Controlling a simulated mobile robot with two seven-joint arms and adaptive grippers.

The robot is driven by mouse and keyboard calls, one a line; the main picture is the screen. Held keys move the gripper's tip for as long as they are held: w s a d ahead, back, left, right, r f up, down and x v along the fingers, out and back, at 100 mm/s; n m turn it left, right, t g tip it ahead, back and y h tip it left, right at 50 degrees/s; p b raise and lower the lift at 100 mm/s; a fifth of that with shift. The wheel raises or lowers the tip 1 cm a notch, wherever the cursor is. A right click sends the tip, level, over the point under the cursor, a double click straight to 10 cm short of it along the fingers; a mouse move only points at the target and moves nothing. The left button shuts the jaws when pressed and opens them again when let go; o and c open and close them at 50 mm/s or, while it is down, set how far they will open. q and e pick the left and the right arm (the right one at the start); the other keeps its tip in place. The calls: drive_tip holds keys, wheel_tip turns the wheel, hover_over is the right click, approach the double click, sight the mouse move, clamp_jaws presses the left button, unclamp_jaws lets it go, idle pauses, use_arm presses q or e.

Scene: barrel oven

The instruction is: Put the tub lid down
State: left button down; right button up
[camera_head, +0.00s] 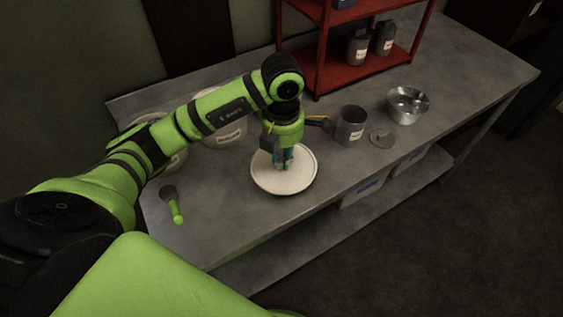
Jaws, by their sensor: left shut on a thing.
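The tub lid (300,181) is a round white disc with a raised rim, at the middle of the grey workbench. My left gripper (284,163) points down over its centre and is shut on it, probably by a handle that the fingers mostly hide. The lid looks level. I cannot tell whether it touches the bench top or hangs just above it. Two white tubs (226,133) stand behind my left arm, which partly covers them. My right gripper is not in view.
A grey labelled pitcher (350,125), a small grey disc (382,139) and a metal bowl (408,105) stand to the right. A red shelf (335,70) is behind. A green-handled tool (174,205) lies at left. The bench front (230,220) is clear.

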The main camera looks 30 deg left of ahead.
sight(282, 165)
use_arm(q)
drive_tip(key=shift+w+a+f, duration=0.2)
drive_tip(key=shift+w+a, duration=0.05)
drive_tip(key=shift+f, duration=0.25)
wheel_tip(282, 165, down, 3)
drive_tip(key=shift+f+p, duration=0.15)
drive_tip(key=shift+p, duration=0.5)
drive_tip(key=shift+f, duration=0.15)
drive_tip(key=shift+f, duration=0.1)
drive_tip(key=shift+f+b, duration=0.15)
drive_tip(key=shift+b, duration=0.15)
drive_tip(key=c, duration=1.2)
unclamp_jaws()
drive_tip(key=shift+r, duration=0.2)
